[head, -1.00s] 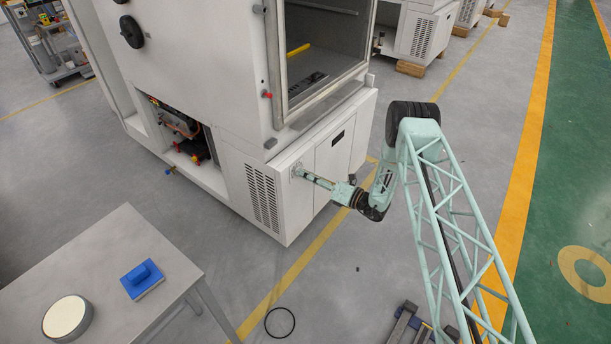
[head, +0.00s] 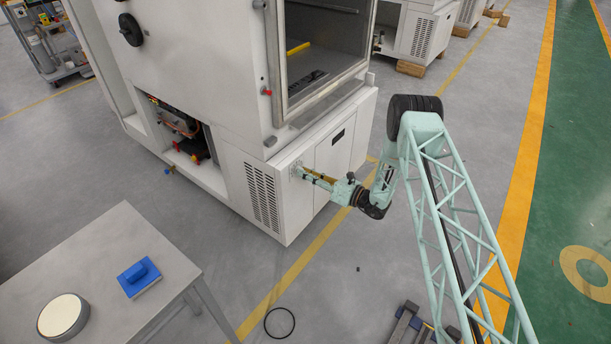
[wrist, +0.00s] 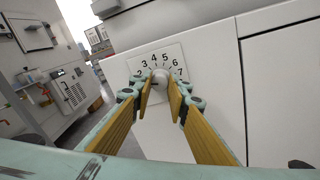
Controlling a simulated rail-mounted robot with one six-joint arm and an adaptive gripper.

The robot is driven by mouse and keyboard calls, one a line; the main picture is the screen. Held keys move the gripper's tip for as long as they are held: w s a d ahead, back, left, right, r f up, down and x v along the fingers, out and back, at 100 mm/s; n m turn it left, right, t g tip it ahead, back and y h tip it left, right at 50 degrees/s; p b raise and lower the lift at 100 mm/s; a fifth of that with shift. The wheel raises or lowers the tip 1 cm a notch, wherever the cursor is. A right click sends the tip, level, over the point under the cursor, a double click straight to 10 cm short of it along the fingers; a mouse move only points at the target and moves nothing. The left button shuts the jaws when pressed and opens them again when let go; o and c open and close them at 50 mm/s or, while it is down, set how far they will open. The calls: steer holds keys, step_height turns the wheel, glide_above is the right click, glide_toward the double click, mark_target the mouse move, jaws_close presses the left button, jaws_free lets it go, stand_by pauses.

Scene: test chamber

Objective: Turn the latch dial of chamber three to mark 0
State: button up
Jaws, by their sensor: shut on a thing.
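The latch dial's grey knob (wrist: 160,77) sits in the middle of a pale square plate (wrist: 137,66) on the chamber's lower white panel. Figures 2 to 7 show on the plate in the wrist view; its lower part is hidden behind the fingers. My gripper (wrist: 161,88) has its two yellow-padded fingers on either side of the knob and is shut on it. Where the knob points I cannot tell. In the head view my gripper (head: 305,173) reaches the front panel of the chamber (head: 215,70), and the knob is hidden there.
A grey table (head: 90,250) at the lower left bears a blue block (head: 139,276) and a round pale-topped object (head: 63,316). A black ring (head: 280,322) lies on the floor. Open floor lies between table and chamber. The chamber's window frame (head: 330,88) stands above my gripper.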

steer(key=shift+n+h+b, duration=0.3)
steer(key=shift+n+b, duration=1.25)
steer(key=shift+n, duration=2.85)
steer(key=o, duration=0.8)
steer(key=shift+o, duration=0.2)
steer(key=shift+s+d, duration=0.1)
steer(key=v, duration=1.1)
steer(key=shift+s+d, duration=0.25)
